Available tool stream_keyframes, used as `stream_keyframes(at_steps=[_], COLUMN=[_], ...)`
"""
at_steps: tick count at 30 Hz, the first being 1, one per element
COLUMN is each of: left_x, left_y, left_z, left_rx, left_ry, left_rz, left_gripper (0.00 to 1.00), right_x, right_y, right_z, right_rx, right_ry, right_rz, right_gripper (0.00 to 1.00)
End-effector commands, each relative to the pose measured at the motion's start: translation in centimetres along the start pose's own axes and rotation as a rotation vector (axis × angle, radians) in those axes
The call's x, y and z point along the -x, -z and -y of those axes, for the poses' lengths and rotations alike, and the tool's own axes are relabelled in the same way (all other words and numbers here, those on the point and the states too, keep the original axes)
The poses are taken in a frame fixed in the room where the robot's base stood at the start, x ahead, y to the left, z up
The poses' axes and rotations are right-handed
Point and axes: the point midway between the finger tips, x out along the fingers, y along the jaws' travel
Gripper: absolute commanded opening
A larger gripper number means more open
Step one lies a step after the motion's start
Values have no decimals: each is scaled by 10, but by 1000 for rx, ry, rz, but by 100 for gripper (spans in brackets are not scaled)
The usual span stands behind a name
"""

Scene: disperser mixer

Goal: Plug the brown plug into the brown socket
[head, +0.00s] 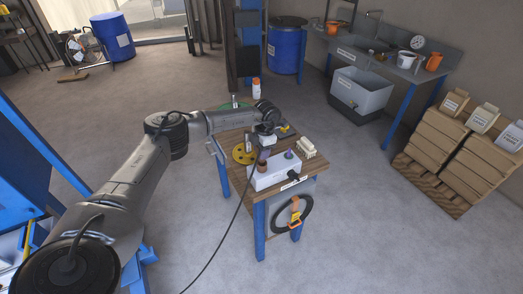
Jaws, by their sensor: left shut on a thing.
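A white socket box (272,178) stands at the front of the small wooden table. A small brown piece (262,167) shows at its top left, right below my left gripper (264,152); I take it for the brown socket. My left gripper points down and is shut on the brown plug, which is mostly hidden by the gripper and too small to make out. A black cable (232,215) runs from there down to the floor. I cannot tell whether plug and socket touch. My right gripper is not in view.
A purple and green connector (289,155) and a black plug (294,176) are on the box's right part. A yellow disc (243,154) and a cream block (306,148) lie on the table. A coiled black hose with an orange clamp (295,212) hangs at the table's front.

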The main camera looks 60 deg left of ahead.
Motion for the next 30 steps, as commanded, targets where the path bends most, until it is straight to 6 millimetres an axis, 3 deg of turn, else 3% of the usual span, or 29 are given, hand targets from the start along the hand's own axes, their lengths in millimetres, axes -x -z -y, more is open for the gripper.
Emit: stream_keyframes(at_steps=[30], left_x=[0], left_y=[0], left_z=[0], left_rx=[0], left_ry=[0], left_rz=[1], left_gripper=[9], right_x=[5], right_y=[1], right_z=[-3], right_rx=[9], right_ry=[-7], right_rz=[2], right_gripper=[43])
